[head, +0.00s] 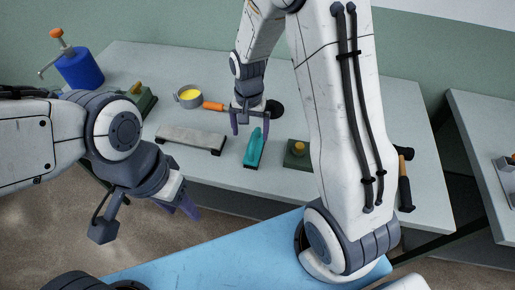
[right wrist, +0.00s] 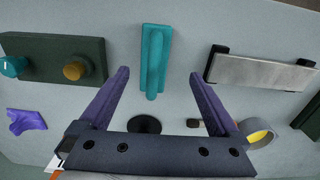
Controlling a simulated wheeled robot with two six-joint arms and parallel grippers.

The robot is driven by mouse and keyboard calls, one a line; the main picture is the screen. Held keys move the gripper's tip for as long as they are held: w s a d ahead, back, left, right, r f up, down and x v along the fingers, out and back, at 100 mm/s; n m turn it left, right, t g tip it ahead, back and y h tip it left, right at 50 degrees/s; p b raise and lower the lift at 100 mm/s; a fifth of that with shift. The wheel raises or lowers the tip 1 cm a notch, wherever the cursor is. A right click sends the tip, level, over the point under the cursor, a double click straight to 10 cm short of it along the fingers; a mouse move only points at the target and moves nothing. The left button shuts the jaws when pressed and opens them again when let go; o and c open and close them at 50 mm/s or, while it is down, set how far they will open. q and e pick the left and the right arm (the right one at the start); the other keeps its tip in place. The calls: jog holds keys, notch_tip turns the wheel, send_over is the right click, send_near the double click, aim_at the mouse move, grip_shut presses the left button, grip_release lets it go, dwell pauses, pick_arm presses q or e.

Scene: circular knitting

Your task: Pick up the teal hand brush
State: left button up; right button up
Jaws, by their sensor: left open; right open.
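The teal hand brush (head: 253,149) lies on the grey table, its long handle on top. In the right wrist view the brush (right wrist: 155,62) is at top centre, ahead of and between my right fingertips, and not touched. My right gripper (head: 250,130) is open and empty, just behind the brush in the head view; its two purple fingers (right wrist: 159,72) are spread wide in the right wrist view. My left gripper (head: 188,208) hangs in front of the table's near edge, left of the brush, with nothing seen in it.
A grey bar with black ends (head: 191,138) lies left of the brush, and a green block with a yellow knob (head: 298,152) right of it. A hammer (head: 405,188) lies far right.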

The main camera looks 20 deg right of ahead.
aim_at(255, 139)
jog(key=f, duration=0.1)
jog(key=d+f, duration=0.1)
jog(key=f, duration=0.1)
jog(key=shift+s+d+f, duration=0.1)
jog(key=shift+s, duration=0.05)
jog(key=f, duration=0.1)
jog(key=f+p, duration=0.1)
jog(key=f, duration=0.1)
jog(key=f+p, duration=0.1)
jog(key=shift+w+d+f, duration=0.2)
jog(key=shift+w, duration=0.15)
jog(key=shift+f, duration=0.5)
grip_shut()
jog(key=shift+r, duration=0.2)
jog(key=shift+w+r, duration=0.1)
jog(key=shift+r, duration=0.2)
jog(key=r, duration=0.1)
jog(key=r+b, duration=0.1)
jog(key=r, duration=0.1)
jog(key=shift+s+d+r+b, duration=0.3)
jog(key=shift+s+b, duration=0.05)
jog(key=shift+s, duration=0.05)
jog(key=s+d+r+b, duration=0.1)
jog(key=s+d+r, duration=0.5)
jog(key=s+d, duration=0.1)
jog(key=shift+s+r+b, duration=0.25)
jog(key=shift+s+b, duration=0.15)
jog(key=shift+s, duration=0.05)
